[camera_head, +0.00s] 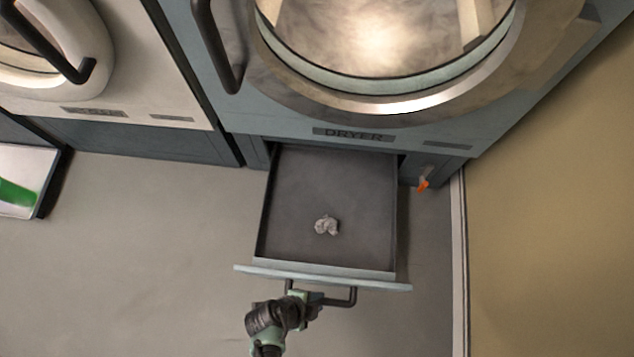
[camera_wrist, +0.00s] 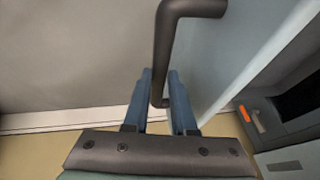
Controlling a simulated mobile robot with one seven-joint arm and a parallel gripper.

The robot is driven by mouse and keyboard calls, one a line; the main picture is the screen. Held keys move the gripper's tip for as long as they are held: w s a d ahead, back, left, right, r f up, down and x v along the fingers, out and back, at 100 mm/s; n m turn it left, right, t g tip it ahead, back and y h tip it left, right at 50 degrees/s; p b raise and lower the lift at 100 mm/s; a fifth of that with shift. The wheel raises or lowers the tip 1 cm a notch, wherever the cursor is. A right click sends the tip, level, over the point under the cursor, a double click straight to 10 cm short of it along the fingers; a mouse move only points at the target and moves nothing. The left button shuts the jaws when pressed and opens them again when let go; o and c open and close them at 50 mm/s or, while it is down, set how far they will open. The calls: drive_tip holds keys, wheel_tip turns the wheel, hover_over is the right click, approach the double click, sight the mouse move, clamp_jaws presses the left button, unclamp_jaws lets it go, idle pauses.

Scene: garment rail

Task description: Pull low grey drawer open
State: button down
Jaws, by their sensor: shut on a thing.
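The low grey drawer (camera_head: 335,185) under the dryer is pulled well out, and its inside shows from above. A small crumpled pale grey lump (camera_head: 327,225) lies on its floor. The drawer front (camera_head: 245,269) carries a dark bar handle (camera_head: 345,302). My gripper (camera_head: 300,297) is at the left part of this handle. In the wrist view the two blue fingers of my gripper (camera_wrist: 160,88) stand on both sides of the dark handle bar (camera_wrist: 163,60), shut on it. The fingertips are partly hidden in the head view.
The dryer (camera_head: 285,120) with its round door stands above the drawer. A small orange-tipped lever (camera_head: 423,184) is right of the drawer opening, and the tan wall (camera_head: 550,210) is further right. A tray with a green thing (camera_head: 17,196) is at the left. The floor (camera_head: 140,260) left of the drawer is clear.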

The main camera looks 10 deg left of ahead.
drive_tip(key=c, duration=0.7)
unclamp_jaws()
drive_tip(key=p+v, duration=0.6)
drive_tip(key=v, duration=0.7)
